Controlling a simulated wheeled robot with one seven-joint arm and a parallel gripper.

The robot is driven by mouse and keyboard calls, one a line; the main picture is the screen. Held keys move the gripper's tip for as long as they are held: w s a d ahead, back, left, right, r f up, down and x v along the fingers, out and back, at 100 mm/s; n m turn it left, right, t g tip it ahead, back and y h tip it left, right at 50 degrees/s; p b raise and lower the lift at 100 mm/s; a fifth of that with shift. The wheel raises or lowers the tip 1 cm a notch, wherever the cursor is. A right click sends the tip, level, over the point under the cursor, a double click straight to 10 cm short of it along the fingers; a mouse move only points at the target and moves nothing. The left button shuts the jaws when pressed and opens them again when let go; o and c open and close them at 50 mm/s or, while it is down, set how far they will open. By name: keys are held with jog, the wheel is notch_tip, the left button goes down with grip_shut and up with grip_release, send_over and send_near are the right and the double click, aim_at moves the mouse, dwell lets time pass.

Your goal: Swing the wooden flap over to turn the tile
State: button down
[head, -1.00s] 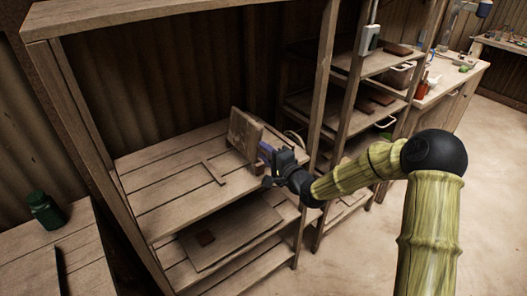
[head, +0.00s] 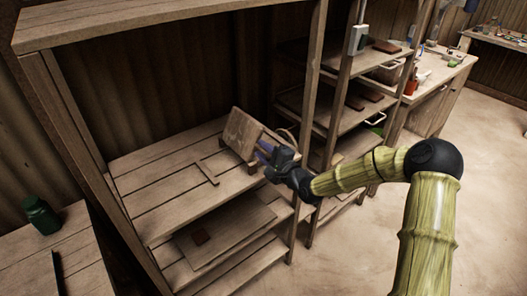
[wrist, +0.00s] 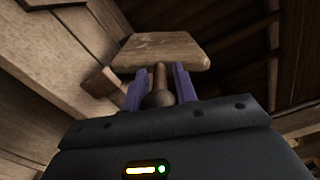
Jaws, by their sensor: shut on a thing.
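My gripper (head: 266,152) is on the flap's right side. In the wrist view, its two purple fingers (wrist: 159,88) are shut around the thin wooden handle (wrist: 160,76) that sticks out from the flap (wrist: 160,48). A dark round knob sits at the handle's near end. I see no tile on the flap's visible face; what lies behind or under it is hidden.
A thin wooden strip (head: 207,173) lies left of the flap on the shelf. Shelf posts (head: 307,130) stand close to my arm. A green jar (head: 41,214) stands at the left.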

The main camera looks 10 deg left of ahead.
jog(key=shift+f, duration=0.1)
jog(key=c, duration=1.1)
grip_release()
jog(key=b+v, duration=0.1)
jog(key=v, duration=1.6)
jog(key=shift+s+d, duration=0.15)
jog(key=shift+s, duration=0.05)
